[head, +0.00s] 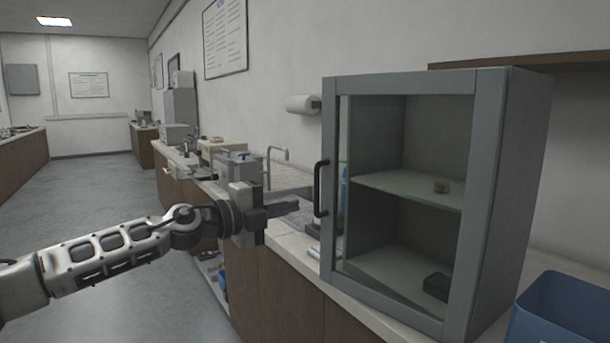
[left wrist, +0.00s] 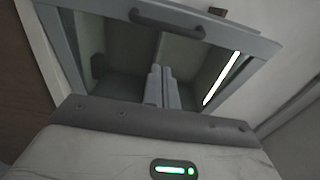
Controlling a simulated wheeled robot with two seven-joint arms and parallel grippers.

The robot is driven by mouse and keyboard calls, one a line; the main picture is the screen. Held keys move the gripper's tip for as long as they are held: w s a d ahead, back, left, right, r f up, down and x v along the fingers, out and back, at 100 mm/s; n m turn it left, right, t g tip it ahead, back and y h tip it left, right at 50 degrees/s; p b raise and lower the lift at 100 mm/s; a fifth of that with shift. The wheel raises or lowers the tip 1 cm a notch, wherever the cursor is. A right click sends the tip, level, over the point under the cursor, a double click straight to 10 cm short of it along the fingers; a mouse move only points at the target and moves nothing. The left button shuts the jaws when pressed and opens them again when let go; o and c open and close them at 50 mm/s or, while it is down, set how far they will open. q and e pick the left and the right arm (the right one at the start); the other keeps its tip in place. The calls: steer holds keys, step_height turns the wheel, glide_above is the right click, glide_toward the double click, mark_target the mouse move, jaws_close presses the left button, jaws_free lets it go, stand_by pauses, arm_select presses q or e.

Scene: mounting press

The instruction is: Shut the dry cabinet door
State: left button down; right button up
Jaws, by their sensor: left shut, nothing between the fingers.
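The dry cabinet (head: 525,170) is a grey box on the counter at the right of the head view. Its door (head: 400,84) is a grey frame with a clear pane and a dark bar handle (head: 318,188) on the left edge. The door looks flush with the cabinet front; I see no clear gap. My left gripper (head: 298,204) is shut and empty, just left of the handle and apart from it. In the left wrist view its fingers (left wrist: 163,86) are together in front of the door pane, with the handle (left wrist: 166,23) beyond them. My right gripper is not in view.
A blue bin (head: 560,310) stands at lower right. Lab equipment (head: 238,166) lines the counter behind my gripper. The floor (head: 90,200) at left is clear.

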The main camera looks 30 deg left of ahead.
arm_select(q)
steer(key=w+p, duration=0.1)
steer(key=w, duration=0.6)
steer(key=shift+p, duration=0.3)
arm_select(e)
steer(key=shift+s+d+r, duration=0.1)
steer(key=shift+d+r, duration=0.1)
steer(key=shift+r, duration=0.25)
